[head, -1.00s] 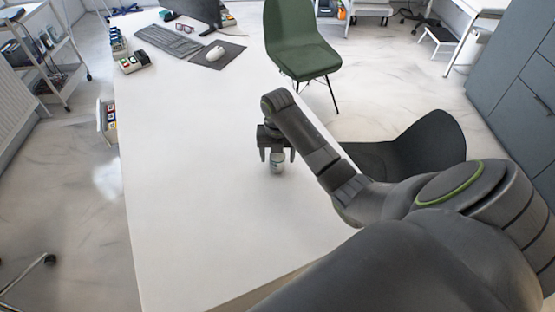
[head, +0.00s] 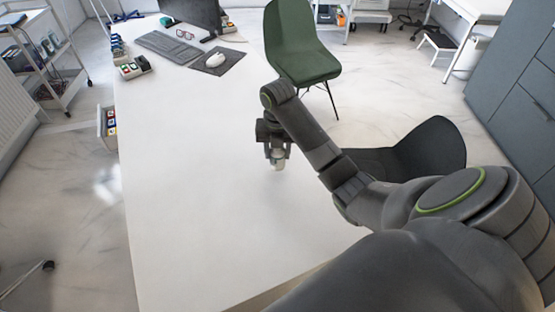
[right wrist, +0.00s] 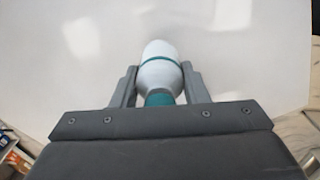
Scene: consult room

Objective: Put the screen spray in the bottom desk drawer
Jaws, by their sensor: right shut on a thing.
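The screen spray (head: 278,163), a small white bottle with a teal band, is at the middle of the desk (head: 200,215). My right gripper (head: 276,155) comes down over it from above and is shut on it. In the right wrist view the bottle (right wrist: 159,52) sits between the two fingers of the gripper (right wrist: 160,70), its teal part toward the palm. I cannot tell whether its base touches the desk. An open drawer (head: 102,128) with colourful small things inside juts out at the desk's left side; its level is unclear. My left gripper is not in view.
At the desk's far end are a keyboard (head: 168,46), a mouse (head: 215,59) on a dark mat, glasses, a monitor and a tray of coloured items (head: 134,68). A green chair (head: 300,45) and a dark chair (head: 425,150) stand to the right. The desk's near left is clear.

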